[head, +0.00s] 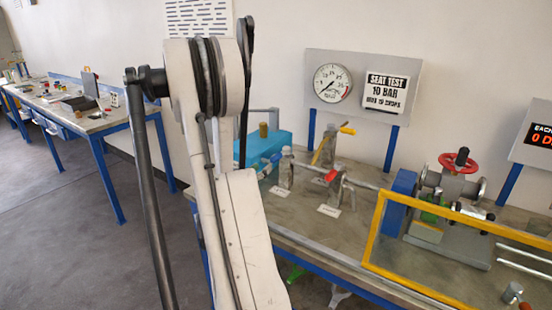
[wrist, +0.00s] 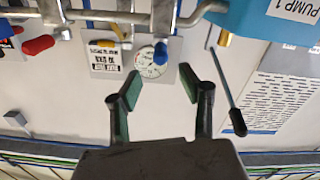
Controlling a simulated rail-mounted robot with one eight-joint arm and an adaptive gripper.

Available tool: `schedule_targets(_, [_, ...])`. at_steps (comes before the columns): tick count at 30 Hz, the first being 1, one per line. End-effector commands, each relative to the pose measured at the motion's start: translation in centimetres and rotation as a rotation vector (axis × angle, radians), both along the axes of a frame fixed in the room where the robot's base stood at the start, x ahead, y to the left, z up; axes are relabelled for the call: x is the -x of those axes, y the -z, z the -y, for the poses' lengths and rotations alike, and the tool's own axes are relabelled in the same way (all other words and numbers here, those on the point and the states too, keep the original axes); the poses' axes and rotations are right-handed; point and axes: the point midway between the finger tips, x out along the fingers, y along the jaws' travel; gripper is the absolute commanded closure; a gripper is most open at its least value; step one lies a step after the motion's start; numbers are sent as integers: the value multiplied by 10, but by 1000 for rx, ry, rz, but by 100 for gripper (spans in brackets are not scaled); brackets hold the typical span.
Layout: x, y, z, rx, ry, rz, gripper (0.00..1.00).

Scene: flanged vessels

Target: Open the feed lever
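My gripper (wrist: 160,88) is open and empty in the wrist view, its two green-padded fingers apart. A blue lever grip (wrist: 160,54) lies just beyond the fingertips, about between them in the picture; I see no contact. A red lever grip (wrist: 38,45) is to its left and a yellow lever (wrist: 118,30) between them. In the head view the pipe run carries a blue grip (head: 275,158), a red grip (head: 331,175) and a yellow lever (head: 347,130). The small labels are unreadable, so I cannot tell which is the feed lever. My gripper is not visible in the head view.
The blue pump body (wrist: 262,18) and a black-gripped rod (wrist: 238,122) are right of my fingers in the wrist view. A gauge panel (head: 355,70) stands behind the pipes. A red handwheel valve (head: 457,163) and a yellow frame (head: 376,230) are at the bench's right.

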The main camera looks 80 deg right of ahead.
Motion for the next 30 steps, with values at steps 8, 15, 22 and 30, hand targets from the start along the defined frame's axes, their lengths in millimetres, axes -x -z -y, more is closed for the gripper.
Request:
schedule_targets(8, [19, -1, 50, 0, 2, 0, 61])
schedule_targets(15, [30, 0, 82, -1, 0, 0, 61])
schedule_targets(22, [35, 0, 92, -1, -1, 0, 61])
schedule_targets(30, [34, 0, 93, -1, -1, 0, 64])
